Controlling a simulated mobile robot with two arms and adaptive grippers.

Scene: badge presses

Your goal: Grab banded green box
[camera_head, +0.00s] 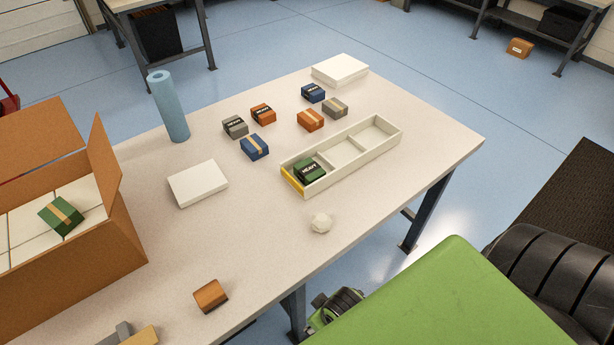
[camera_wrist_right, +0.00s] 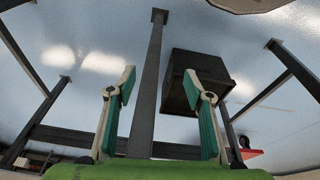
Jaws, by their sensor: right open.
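The banded green box (camera_head: 61,215) has a tan band and sits tilted on white contents inside the open cardboard carton (camera_head: 118,245) at the left of the table. Another green box (camera_head: 310,170), with a dark label reading HEAVY, lies in the yellow-ended compartment of the white tray (camera_head: 345,160). My right gripper (camera_wrist_right: 160,88) is open and empty in the right wrist view, its fingers apart, facing table legs and the floor. It is away from the banded green box. My left gripper is not in view.
Several blue, orange and grey boxes (camera_head: 254,147) stand mid-table. A blue cylinder (camera_head: 168,106), white slabs (camera_head: 198,183), a pale lump (camera_head: 321,223) and a brown block (camera_head: 210,296) are also there. A dark crate (camera_wrist_right: 180,85) shows beyond the right gripper. The carton's raised flaps flank its opening.

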